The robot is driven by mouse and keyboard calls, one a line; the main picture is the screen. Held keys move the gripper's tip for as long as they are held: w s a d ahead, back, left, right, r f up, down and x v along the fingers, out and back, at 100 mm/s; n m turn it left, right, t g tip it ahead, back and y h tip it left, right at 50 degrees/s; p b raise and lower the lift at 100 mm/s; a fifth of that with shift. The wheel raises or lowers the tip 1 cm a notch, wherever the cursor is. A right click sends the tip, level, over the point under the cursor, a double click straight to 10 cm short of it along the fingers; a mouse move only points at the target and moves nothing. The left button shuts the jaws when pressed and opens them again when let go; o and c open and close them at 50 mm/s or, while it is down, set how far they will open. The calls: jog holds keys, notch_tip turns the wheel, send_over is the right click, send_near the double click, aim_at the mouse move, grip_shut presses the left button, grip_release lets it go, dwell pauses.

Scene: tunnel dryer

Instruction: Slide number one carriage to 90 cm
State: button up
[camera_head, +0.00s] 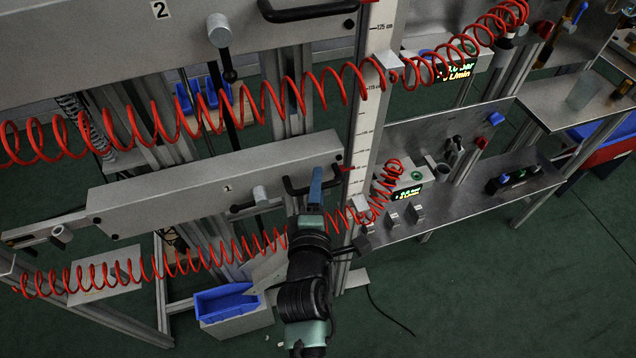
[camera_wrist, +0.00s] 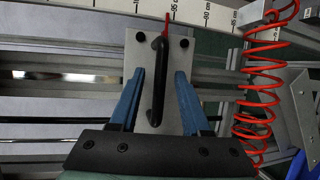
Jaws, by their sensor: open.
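A red pointer (camera_wrist: 167,22) reaches from the plate to the white scale (camera_wrist: 206,12), near a label that looks like 95 cm, too small to be sure. My gripper (camera_head: 316,178) is at the handle. In the wrist view my gripper's blue fingers (camera_wrist: 158,88) are open, one on each side of the handle, apart from it.
A red coiled hose (camera_wrist: 258,100) hangs close on the right in the wrist view. A steel shelf (camera_head: 470,205) with small devices stands to the right. Green floor is free at lower right.

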jog(key=shift+w, duration=0.25)
grip_shut()
jog(key=shift+f, duration=0.1)
dwell(1.2)
